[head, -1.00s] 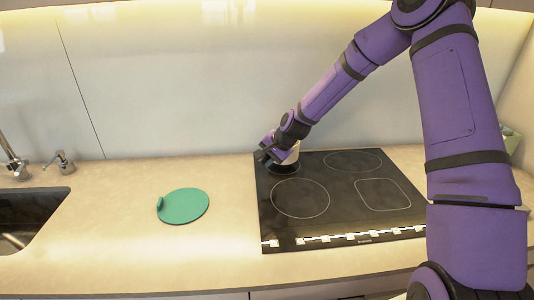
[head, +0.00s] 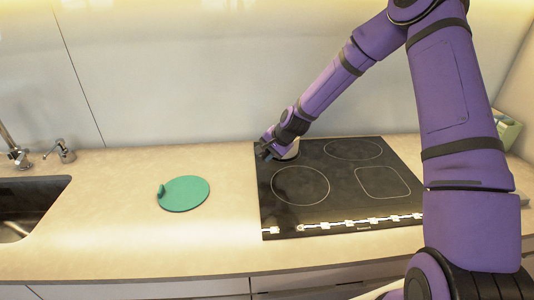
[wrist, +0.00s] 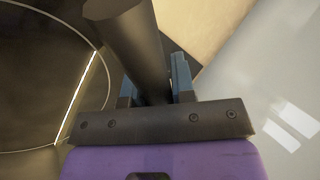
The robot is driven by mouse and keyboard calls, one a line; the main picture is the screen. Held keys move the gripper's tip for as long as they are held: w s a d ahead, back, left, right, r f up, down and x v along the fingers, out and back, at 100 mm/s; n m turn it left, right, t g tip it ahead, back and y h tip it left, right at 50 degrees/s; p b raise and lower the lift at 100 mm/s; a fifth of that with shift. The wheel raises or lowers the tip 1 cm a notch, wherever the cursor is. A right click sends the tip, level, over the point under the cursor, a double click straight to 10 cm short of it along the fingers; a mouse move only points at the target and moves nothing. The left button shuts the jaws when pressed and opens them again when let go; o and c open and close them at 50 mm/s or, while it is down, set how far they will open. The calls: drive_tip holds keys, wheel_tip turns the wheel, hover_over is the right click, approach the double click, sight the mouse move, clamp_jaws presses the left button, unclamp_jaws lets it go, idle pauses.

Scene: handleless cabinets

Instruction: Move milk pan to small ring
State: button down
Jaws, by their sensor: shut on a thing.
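The milk pan shows in the head view as a small pale piece (head: 291,152) at the back left of the black hob (head: 330,205). It is mostly hidden behind my gripper (head: 266,149). My gripper is shut on the pan's thick dark handle (wrist: 128,38), which passes between the blue fingers in the wrist view. The pan is low over the hob's back-left zone. I cannot tell whether its base touches the glass. The small ring is not clearly visible there; pan and gripper cover that zone.
The hob also shows a large front-left ring (head: 300,186), a back-right ring (head: 353,149) and a rounded square zone (head: 382,182). A sink (head: 22,212) is at far left. The wall stands close behind the hob.

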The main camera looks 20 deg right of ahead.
drive_tip(key=shift+f, duration=0.25)
idle(0.3)
drive_tip(key=c, duration=0.9)
unclamp_jaws()
drive_tip(key=shift+o, duration=0.2)
drive_tip(key=s+d+r+n+h, duration=0.2)
drive_tip(key=s+d+r+n, duration=0.1)
drive_tip(key=s+r, duration=1)
drive_tip(key=s+d+r+n+h, duration=0.2)
drive_tip(key=s+r+n, duration=0.2)
drive_tip(key=s+r, duration=0.9)
drive_tip(key=s+d+r+n, duration=0.1)
drive_tip(key=s+r, duration=0.3)
drive_tip(key=s, duration=0.4)
drive_tip(key=s+d+r+n, duration=0.1)
drive_tip(key=s+d+r, duration=0.1)
drive_tip(key=s, duration=0.5)
drive_tip(key=shift+s+r+h, duration=0.3)
drive_tip(key=shift+s+r, duration=0.1)
drive_tip(key=shift+r, duration=0.45)
